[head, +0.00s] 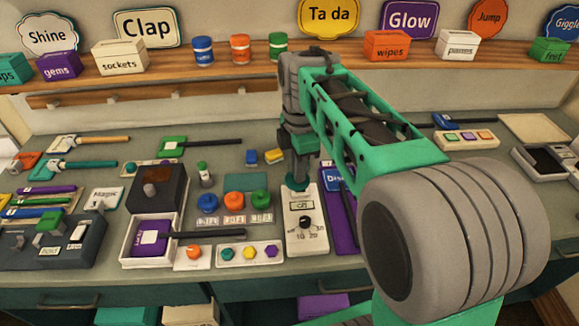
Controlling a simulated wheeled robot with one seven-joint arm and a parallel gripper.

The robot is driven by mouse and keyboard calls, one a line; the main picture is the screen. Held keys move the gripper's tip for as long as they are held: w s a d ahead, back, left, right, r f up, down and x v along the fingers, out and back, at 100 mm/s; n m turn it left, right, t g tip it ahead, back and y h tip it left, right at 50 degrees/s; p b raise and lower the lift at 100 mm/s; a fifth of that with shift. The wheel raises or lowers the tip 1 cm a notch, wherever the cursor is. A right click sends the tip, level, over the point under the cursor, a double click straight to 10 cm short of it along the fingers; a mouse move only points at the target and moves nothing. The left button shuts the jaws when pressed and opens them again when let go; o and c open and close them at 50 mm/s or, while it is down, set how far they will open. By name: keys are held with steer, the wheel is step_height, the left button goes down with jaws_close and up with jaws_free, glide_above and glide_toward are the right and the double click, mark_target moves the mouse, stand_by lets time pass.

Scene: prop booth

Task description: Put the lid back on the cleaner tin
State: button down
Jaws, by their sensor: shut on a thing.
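My gripper (299,172) points down over the back end of a white dial box (306,240). It is shut on a small teal round piece (296,187), which may be the lid; its shape is partly hidden by the fingers. I cannot tell whether the piece touches the box. I cannot pick out the cleaner tin with certainty. A small white jar with a green top (205,174) stands on the counter to the left of my gripper. Blue, orange and green lidded jars (240,49) stand on the shelf. My arm hides part of the counter behind and to the right.
Blue, orange and green round pieces (234,205) sit left of the dial box. A purple board (341,225) lies right of the dial box. The counter's left is crowded with tools.

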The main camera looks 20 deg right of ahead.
steer(key=w+d+p, duration=0.3)
steer(key=w+p, duration=0.2)
steer(key=w, duration=0.5)
steer(key=shift+h, duration=0.3)
steer(key=w+d+f, duration=0.1)
steer(key=w+f, duration=0.1)
steer(key=w+d+f+b, duration=0.1)
steer(key=w+f, duration=0.1)
steer(key=f, duration=0.1)
steer(key=w+d+f+b, duration=0.1)
steer(key=w+f, duration=0.1)
steer(key=shift+w+d+f, duration=0.15)
steer(key=shift+w+f, duration=0.05)
steer(key=shift+f+b, duration=0.35)
steer(key=shift+f, duration=0.65)
steer(key=shift+p, duration=0.65)
steer(key=shift+f+p, duration=0.2)
steer(key=shift+p, duration=0.2)
stand_by(0.3)
